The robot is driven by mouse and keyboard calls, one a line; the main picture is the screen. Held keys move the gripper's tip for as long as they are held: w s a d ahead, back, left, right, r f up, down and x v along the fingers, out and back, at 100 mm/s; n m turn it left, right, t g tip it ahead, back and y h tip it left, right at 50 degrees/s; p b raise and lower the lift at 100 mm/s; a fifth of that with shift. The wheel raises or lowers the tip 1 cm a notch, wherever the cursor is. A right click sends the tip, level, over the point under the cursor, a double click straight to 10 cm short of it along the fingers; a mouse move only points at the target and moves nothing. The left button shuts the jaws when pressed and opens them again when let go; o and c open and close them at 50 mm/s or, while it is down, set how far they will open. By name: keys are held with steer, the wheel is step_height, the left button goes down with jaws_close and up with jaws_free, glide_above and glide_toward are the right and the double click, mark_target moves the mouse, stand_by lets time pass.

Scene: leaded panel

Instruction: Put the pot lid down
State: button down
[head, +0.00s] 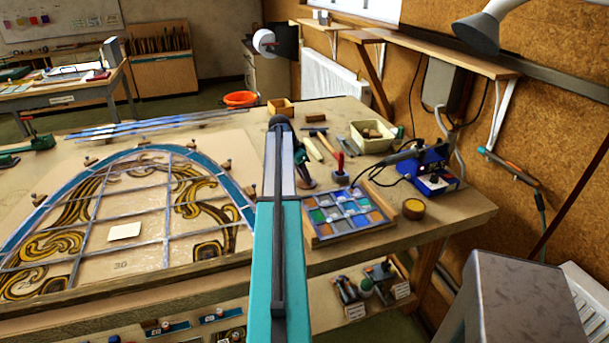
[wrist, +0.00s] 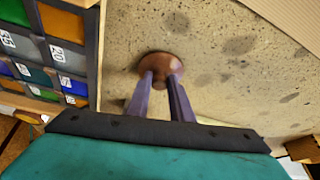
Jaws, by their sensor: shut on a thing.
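The pot lid (wrist: 161,68), a small reddish-brown disc with a knob, is in the wrist view. My gripper (wrist: 162,78) is shut on its knob, one finger on each side. The lid is over the bare speckled bench top; I cannot tell whether it touches it. In the head view my gripper shows only as a small dark shape beside my arm, left of the glass tray, and the lid cannot be made out. A round amber-topped pot (head: 413,209) stands on the bench to the right of the tray.
The tray of coloured glass (head: 346,216) lies close by; it also shows at the left of the wrist view (wrist: 92,60). A blue soldering unit (head: 432,180), a cream bin (head: 373,136) and small tools stand behind. The leaded panel (head: 125,220) fills the bench's left side.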

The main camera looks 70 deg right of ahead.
steer(key=shift+f, duration=0.15)
steer(key=c, duration=1.6)
jaws_free()
steer(key=shift+r, duration=0.25)
steer(key=shift+b+v, duration=1.35)
steer(key=shift+v, duration=4.55)
steer(key=shift+w+a, duration=0.1)
